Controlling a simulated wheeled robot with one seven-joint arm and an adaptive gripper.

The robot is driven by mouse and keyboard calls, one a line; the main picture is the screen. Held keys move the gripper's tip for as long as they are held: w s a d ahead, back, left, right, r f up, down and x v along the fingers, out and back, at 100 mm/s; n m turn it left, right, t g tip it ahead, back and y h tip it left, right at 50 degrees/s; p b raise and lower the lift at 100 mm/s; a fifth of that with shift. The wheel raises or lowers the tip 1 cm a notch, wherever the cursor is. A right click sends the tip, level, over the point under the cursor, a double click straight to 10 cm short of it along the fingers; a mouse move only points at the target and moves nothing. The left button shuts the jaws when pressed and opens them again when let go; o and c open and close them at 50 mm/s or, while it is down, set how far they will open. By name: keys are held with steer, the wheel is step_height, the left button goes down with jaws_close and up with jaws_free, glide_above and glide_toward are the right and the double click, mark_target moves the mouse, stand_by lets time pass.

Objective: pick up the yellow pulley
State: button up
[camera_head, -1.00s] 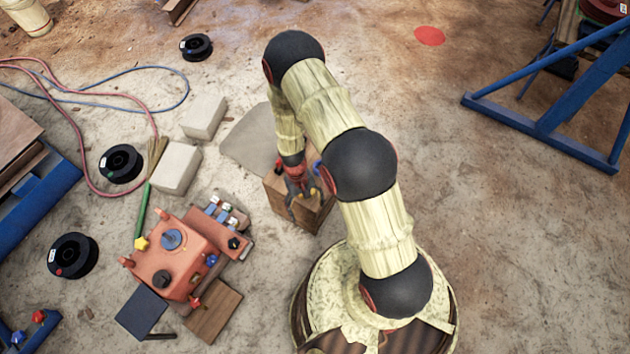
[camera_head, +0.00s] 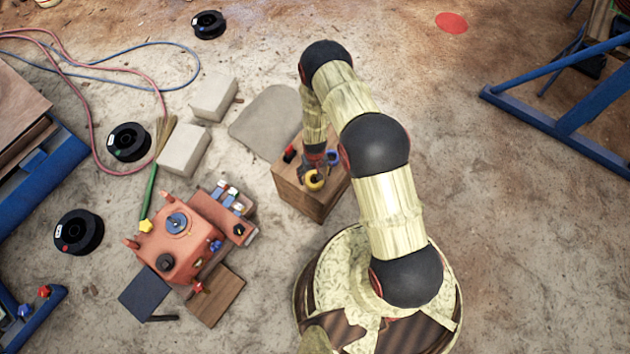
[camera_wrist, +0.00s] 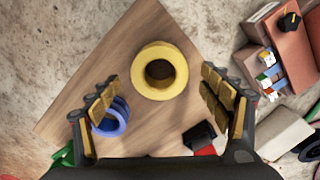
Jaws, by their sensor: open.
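The yellow pulley (camera_wrist: 159,70) is a ring with a dark centre hole. A black and red part (camera_wrist: 201,137) lies near the right finger.
An orange crusher machine (camera_head: 178,245) stands left of the block, with small coloured parts on its side tray. Pale stone blocks (camera_head: 184,149) and black spools (camera_head: 128,142) lie beyond it. A blue frame (camera_head: 560,125) is at far right. Open ground lies right of my arm.

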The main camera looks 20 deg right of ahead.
mark_target(315, 182)
step_height(315, 182, down, 4)
steer(key=shift+r+b, duration=0.1)
steer(key=shift+b, duration=0.55)
steer(key=shift+c, duration=1.3)
steer(key=shift+w, duration=0.1)
steer(key=c, duration=1.7)
